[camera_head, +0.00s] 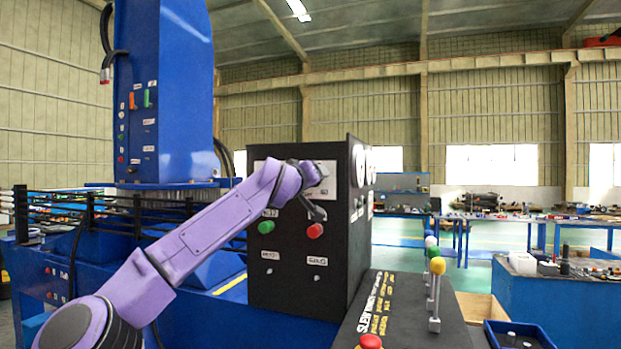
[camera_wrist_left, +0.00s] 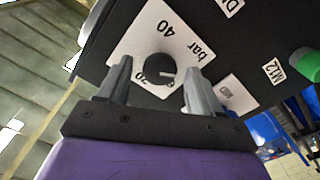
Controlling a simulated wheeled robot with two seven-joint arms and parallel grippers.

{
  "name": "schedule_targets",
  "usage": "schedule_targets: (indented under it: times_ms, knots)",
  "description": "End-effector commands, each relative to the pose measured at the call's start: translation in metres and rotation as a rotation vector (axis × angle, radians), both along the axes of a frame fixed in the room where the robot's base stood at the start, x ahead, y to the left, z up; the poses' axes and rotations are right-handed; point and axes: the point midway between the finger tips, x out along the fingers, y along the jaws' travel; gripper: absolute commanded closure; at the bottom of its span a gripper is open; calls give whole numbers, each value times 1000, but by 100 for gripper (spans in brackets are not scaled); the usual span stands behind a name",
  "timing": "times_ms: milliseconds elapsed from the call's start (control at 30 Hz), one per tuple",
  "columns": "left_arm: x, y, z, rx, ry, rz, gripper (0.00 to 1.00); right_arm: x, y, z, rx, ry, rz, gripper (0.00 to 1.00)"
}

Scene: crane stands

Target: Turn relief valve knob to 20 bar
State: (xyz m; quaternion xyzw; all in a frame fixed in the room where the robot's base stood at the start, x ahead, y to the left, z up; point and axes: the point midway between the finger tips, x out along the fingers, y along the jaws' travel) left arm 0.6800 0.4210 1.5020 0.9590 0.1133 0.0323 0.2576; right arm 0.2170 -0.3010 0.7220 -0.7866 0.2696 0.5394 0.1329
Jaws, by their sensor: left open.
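In the head view my left gripper (camera_head: 318,190) is at the upper part of the black control panel (camera_head: 290,288) and hides the knob. My right gripper is not in view.
On the panel below the gripper are a green button (camera_head: 266,227) and a red button (camera_head: 315,231). A lever console (camera_head: 395,315) with several coloured lever knobs stands at the right front, with a red button (camera_head: 370,342). A blue crane column (camera_head: 165,90) rises at left.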

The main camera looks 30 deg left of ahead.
Motion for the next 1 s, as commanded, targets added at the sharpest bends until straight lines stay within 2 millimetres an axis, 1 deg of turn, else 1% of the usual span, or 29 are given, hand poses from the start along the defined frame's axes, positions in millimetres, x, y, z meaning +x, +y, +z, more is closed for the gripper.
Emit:
schedule_targets:
  times_ms: [33, 67, 100, 167, 200, 233, 467, 667, 867, 1000]
  knots:
    - [0, 0, -1, 0, 1, -1, 35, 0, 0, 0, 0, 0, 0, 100]
    - [0, 0, -1, 0, 1, -1, 41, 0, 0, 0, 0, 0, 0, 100]
    - [0, 0, -1, 0, 1, -1, 54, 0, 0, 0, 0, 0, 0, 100]
    - [0, 0, -1, 0, 1, -1, 74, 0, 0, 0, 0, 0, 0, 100]
    - [0, 0, -1, 1, 1, 0, 87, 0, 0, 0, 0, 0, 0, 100]
    - [0, 0, -1, 1, 2, 0, 90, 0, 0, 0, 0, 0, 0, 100]
    - [0, 0, -1, -6, 1, 0, 90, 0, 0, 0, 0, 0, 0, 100]
    - [0, 0, 0, -62, -13, 0, 90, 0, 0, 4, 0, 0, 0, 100]
    - [0, 0, 0, -192, -42, -2, 90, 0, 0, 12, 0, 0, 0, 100]
    - [0, -1, 0, -316, -71, -1, 90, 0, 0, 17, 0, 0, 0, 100]
